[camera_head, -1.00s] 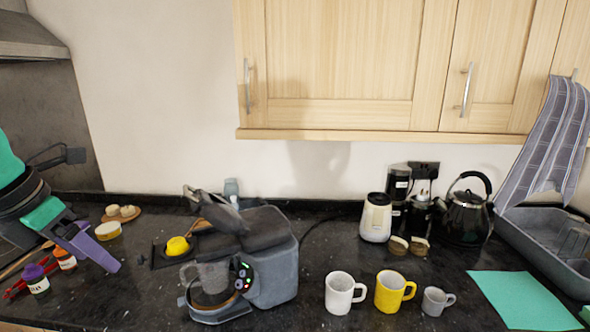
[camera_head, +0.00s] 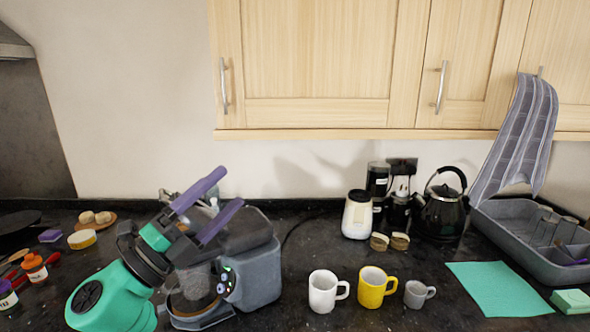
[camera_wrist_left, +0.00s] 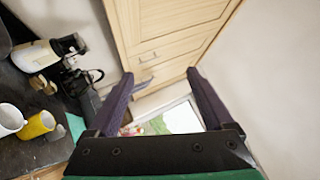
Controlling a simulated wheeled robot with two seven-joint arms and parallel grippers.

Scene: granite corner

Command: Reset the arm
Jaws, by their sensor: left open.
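My left gripper (camera_head: 231,187) has two purple fingers spread apart with nothing between them. Its green and black arm comes in from the lower left, in front of the grey coffee machine (camera_head: 255,275), and hides part of it. The fingers point up and to the right, near the top of the machine. My right gripper is not in view.
A white mug (camera_head: 322,293), yellow mug (camera_head: 371,289) and small grey mug (camera_head: 414,295) stand right of the machine. Behind are a white canister (camera_head: 357,218) and black kettle (camera_head: 441,218). A teal mat (camera_head: 497,289) and grey rack (camera_head: 540,262) lie right. Wooden cupboards (camera_head: 320,60) hang above.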

